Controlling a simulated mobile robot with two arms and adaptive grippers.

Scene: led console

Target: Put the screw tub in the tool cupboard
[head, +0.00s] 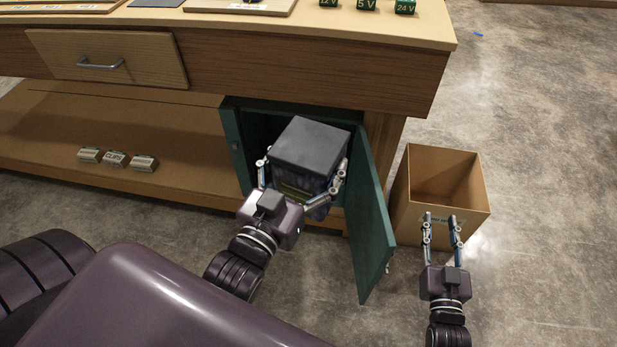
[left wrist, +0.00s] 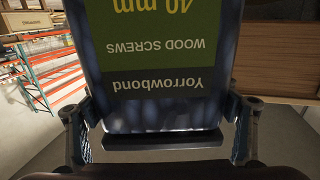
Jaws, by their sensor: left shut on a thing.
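The screw tub (head: 310,148) has a dark grey lid and a bluish see-through body. In the left wrist view its green label (left wrist: 155,50) reads "WOOD SCREWS" and "Yorrowbond", upside down. My left gripper (head: 302,180) is shut on the tub, with a finger on each side. The tub is at the mouth of the tool cupboard, a dark green box under the bench. The cupboard door (head: 368,220) stands open to the right of the tub. The tub hides most of the cupboard's inside. My right gripper (head: 441,220) is open and empty in front of a cardboard box.
The open cardboard box (head: 415,215) stands on the floor right of the cupboard door. The bench (head: 310,60) overhangs the cupboard, with a drawer (head: 107,58) at left. Several small boxes (head: 116,159) lie on the lower shelf. The floor at right is clear.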

